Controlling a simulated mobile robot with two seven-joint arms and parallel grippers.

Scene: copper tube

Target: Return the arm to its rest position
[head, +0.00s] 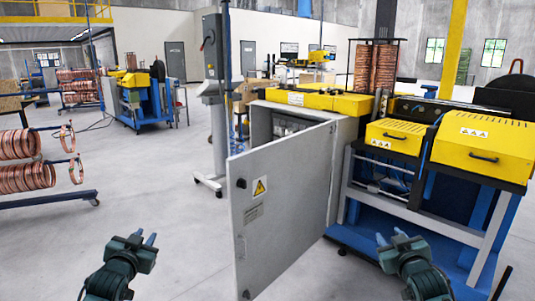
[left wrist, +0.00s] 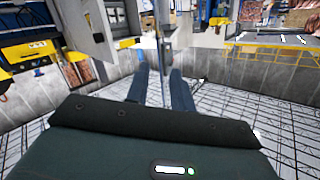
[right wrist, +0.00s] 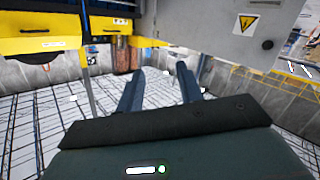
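My left gripper (head: 145,239) is at the bottom left of the head view, over bare floor and apart from everything. Its two fingers stand apart with nothing between them, also in the left wrist view (left wrist: 159,88). My right gripper (head: 390,238) is at the bottom right of the head view, in front of the blue and yellow machine. Its fingers are also apart and empty in the right wrist view (right wrist: 162,90). Both arms show only at their ends; the rest is out of view.
A grey cabinet door (head: 272,205) with a warning sign stands open between my grippers. The blue machine with yellow covers (head: 478,145) is at the right. Copper coils (head: 25,160) hang on a rack at the left. The floor (head: 165,190) at left centre is clear.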

